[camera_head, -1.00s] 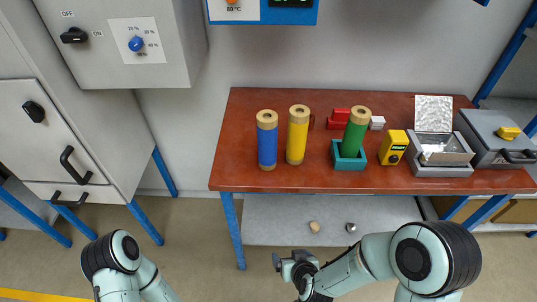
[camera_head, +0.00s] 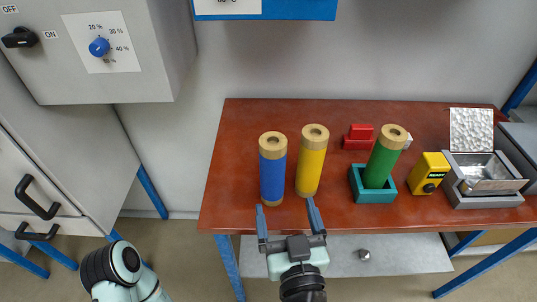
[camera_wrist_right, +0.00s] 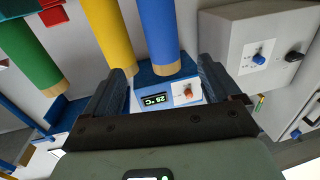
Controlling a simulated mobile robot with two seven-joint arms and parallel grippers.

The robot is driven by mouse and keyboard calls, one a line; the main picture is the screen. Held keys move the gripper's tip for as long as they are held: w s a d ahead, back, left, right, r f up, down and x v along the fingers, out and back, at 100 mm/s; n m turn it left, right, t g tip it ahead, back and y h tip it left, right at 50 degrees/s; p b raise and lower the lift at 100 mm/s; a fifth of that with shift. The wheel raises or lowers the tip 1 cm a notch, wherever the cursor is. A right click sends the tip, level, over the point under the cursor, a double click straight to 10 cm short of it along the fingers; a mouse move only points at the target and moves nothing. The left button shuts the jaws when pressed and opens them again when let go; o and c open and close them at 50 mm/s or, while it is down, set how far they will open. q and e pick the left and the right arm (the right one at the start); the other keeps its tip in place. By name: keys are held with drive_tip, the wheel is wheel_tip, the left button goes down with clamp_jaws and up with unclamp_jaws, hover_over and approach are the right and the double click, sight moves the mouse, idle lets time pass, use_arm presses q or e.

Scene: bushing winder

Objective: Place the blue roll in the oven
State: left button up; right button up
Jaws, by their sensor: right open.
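The blue roll (camera_head: 272,172) stands upright at the front left of the red-brown table (camera_head: 237,140), with tan ends. My right gripper (camera_head: 287,211) is open and empty in front of the table, its fingers pointing towards the blue roll and the yellow roll (camera_head: 312,162). In the right wrist view the blue roll (camera_wrist_right: 158,35) is beyond the open fingers, apart from them. The grey oven-like cabinet (camera_head: 62,170) with black handles stands at the left; its door looks closed. My left gripper is out of view; only part of my left arm shows.
A green roll (camera_head: 384,160) stands in a teal holder (camera_head: 375,195). A yellow device (camera_head: 428,173), red blocks (camera_head: 359,137) and an open metal box (camera_head: 486,180) are to the right. A control box (camera_head: 118,50) hangs over the left side. The table's left front is mostly clear.

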sight(275, 173)
drive_tip(key=w+p, duration=0.4)
drive_tip(key=w, duration=0.1)
drive_tip(key=w+a+p, duration=0.1)
drive_tip(key=w+p, duration=0.1)
drive_tip(key=shift+w+a, duration=0.1)
drive_tip(key=shift+w, duration=0.1)
drive_tip(key=shift+w+a+f, duration=0.1)
drive_tip(key=shift+w+a, duration=0.1)
drive_tip(key=shift+w, duration=0.8)
drive_tip(key=shift+w+a+f, duration=0.1)
drive_tip(key=shift+w+a, duration=0.15)
drive_tip(key=shift+w, duration=0.75)
drive_tip(key=shift+w+a+f, duration=0.1)
drive_tip(key=shift+w+a, duration=0.1)
drive_tip(key=shift+w, duration=0.8)
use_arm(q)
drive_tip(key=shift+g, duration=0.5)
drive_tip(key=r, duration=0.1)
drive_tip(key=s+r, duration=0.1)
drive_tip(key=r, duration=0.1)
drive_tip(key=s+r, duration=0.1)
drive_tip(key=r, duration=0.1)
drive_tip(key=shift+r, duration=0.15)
use_arm(e)
drive_tip(key=shift+c, duration=0.3)
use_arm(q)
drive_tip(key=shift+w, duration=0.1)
use_arm(e)
drive_tip(key=shift+r, duration=0.15)
drive_tip(key=c, duration=1.4)
